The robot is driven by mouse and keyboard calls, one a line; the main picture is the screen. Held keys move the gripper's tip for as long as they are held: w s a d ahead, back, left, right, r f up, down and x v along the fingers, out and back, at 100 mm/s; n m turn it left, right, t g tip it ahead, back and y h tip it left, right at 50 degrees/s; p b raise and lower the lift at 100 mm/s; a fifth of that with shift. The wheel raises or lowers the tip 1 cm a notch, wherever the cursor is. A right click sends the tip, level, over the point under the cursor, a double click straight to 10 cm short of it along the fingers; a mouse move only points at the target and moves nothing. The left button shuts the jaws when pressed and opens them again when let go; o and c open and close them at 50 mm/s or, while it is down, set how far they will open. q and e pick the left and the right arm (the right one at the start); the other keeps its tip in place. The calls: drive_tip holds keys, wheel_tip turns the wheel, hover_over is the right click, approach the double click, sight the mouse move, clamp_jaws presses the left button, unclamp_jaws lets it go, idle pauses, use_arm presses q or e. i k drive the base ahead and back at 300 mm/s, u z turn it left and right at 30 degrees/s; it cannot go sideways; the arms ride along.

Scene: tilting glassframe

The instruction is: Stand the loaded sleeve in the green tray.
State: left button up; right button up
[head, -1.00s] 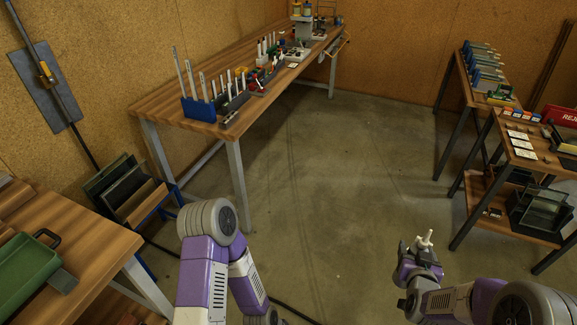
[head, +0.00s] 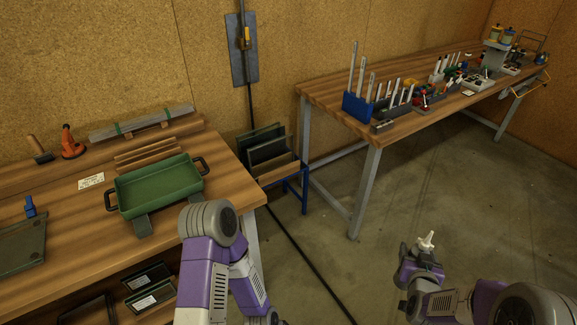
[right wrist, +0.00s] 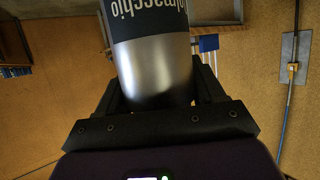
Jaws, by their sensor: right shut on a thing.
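The green tray (head: 158,187) sits on the left wooden bench in the head view, with dark handles at both ends; it looks empty. My right gripper (head: 421,262) is at the lower right in the head view, away from the tray over open floor. It is shut on a silver cylinder (right wrist: 157,70) with a dark, white-lettered band, seen in the right wrist view. A white piece (head: 426,241) sticks up at this gripper in the head view. I cannot tell whether the cylinder is the loaded sleeve. My left arm shows near the tray, but its gripper is out of view.
Wooden strips (head: 147,154), an orange tool (head: 72,143) and a wrapped grey bar (head: 140,122) lie behind the tray. A blue rack (head: 285,180) with dark panels stands between the benches. The right bench (head: 335,97) carries many tools. The floor between is open.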

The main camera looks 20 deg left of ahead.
sight(160, 186)
drive_tip(key=u, duration=1.5)
